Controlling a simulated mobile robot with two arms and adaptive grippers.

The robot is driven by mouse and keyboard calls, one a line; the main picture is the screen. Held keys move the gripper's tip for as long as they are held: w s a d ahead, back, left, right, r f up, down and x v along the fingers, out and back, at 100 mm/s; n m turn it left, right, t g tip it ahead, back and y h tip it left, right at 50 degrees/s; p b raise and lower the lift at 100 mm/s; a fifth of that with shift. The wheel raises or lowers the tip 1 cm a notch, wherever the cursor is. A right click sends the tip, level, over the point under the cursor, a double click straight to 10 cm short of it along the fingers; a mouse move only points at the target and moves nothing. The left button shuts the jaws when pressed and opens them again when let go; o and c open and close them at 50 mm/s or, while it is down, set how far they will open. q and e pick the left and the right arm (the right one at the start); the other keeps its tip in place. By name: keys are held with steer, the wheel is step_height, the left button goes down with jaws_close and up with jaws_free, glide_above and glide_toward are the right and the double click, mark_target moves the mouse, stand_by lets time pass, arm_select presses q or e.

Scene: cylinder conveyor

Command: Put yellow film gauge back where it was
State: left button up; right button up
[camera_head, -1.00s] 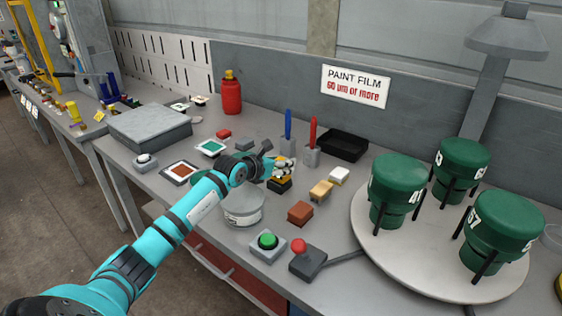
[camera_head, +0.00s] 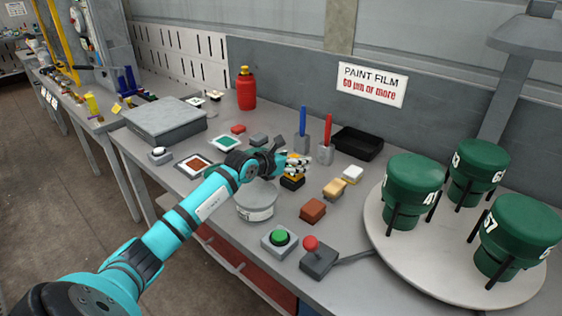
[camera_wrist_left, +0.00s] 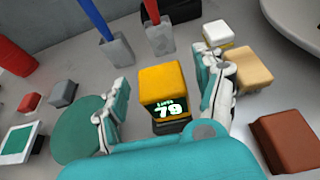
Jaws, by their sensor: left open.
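The yellow film gauge (camera_wrist_left: 163,82) stands on the bench with its lit display, reading 79, facing my wrist. Its lower part is dark, and I cannot tell whether that is its own base or a separate stand. In the head view the gauge (camera_head: 293,175) is partly hidden by the fingers. My left gripper (camera_head: 291,163) is open. In the left wrist view the two fingers of the left gripper (camera_wrist_left: 164,108) stand apart on either side of the gauge, with a gap on each side. My right gripper is not in view.
A round tub (camera_head: 256,202) stands under my left forearm. Brown (camera_head: 313,210), tan (camera_head: 335,188) and white (camera_head: 352,174) blocks lie right of the gauge. Blue and red rods in holders (camera_head: 325,153) stand behind. The turntable (camera_head: 400,255) with green drums is at right.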

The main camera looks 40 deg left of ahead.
arm_select(q)
steer(key=b+v, duration=0.1)
steer(key=v, duration=1)
steer(key=shift+f, duration=0.1)
steer(key=shift+d, duration=0.1)
stand_by(0.9)
